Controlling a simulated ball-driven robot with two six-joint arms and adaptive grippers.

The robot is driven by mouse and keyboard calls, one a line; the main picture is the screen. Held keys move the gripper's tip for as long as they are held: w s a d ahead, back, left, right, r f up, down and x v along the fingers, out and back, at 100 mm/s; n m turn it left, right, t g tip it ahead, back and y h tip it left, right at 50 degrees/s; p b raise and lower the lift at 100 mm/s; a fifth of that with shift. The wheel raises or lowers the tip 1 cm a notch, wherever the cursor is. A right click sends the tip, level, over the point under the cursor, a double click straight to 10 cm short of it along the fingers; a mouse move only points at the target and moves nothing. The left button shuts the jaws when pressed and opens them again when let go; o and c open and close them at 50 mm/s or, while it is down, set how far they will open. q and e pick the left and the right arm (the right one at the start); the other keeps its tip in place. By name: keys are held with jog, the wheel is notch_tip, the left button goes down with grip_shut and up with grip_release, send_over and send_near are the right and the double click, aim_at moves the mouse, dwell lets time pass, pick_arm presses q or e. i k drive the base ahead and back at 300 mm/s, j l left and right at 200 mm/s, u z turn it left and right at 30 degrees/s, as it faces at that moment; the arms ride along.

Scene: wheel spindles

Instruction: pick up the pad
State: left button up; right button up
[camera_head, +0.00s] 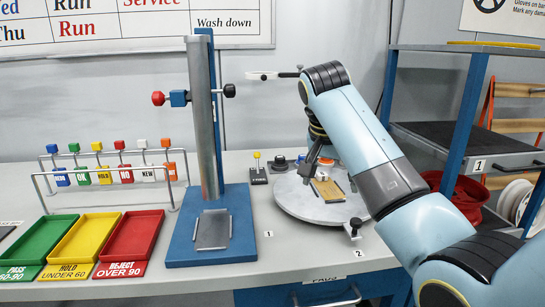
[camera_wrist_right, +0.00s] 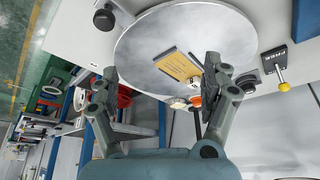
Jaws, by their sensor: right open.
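A flat yellow-tan pad (camera_head: 328,189) lies on the round grey disc (camera_head: 292,203) on the bench. In the wrist view the pad (camera_wrist_right: 178,65) shows between the two fingers, closer to the right-hand one, with dark and pale pieces beside it. My right gripper (camera_head: 318,160) is over the disc, just above and behind the pad; my forearm hides part of it. In the wrist view the right gripper (camera_wrist_right: 163,75) is open, its fingers wide apart with nothing held. I cannot tell the exact gap to the pad. My left gripper is not in view.
A blue stand (camera_head: 212,225) with a tall post is left of the disc. Green, yellow and red trays (camera_head: 131,235) and a tag rack (camera_head: 105,172) are further left. A yellow-topped knob (camera_head: 257,165) is near the disc; a blue shelf (camera_head: 466,110) stands right.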

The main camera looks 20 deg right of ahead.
aim_at(280, 165)
jog(key=i, duration=1.05)
